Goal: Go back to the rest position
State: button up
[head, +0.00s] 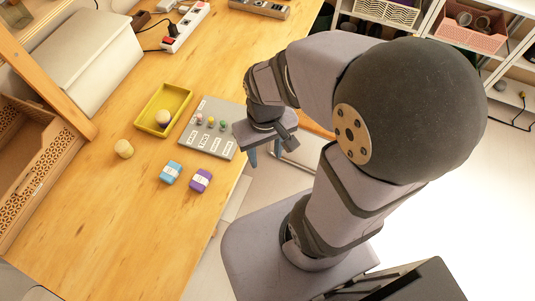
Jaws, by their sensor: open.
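My gripper (265,154) hangs at the right edge of the wooden table, pointing down, with its fingers apart and nothing seen between them. It is just right of a grey board (227,149) that carries white labels and several small coloured pieces (210,122). My arm is bent and reaches to the left from my base.
A yellow tray (179,92) holds a pale ball (163,117). A wooden cylinder (124,148), a blue block (171,172) and a purple block (201,180) stand on the table. A power strip (187,25) lies farther back. The table's near part is clear.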

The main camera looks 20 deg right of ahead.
jog(key=shift+s+d+f, duration=0.1)
jog(key=shift+s+f, duration=0.05)
jog(key=shift+s, duration=0.2)
jog(key=shift+r+p, duration=0.5)
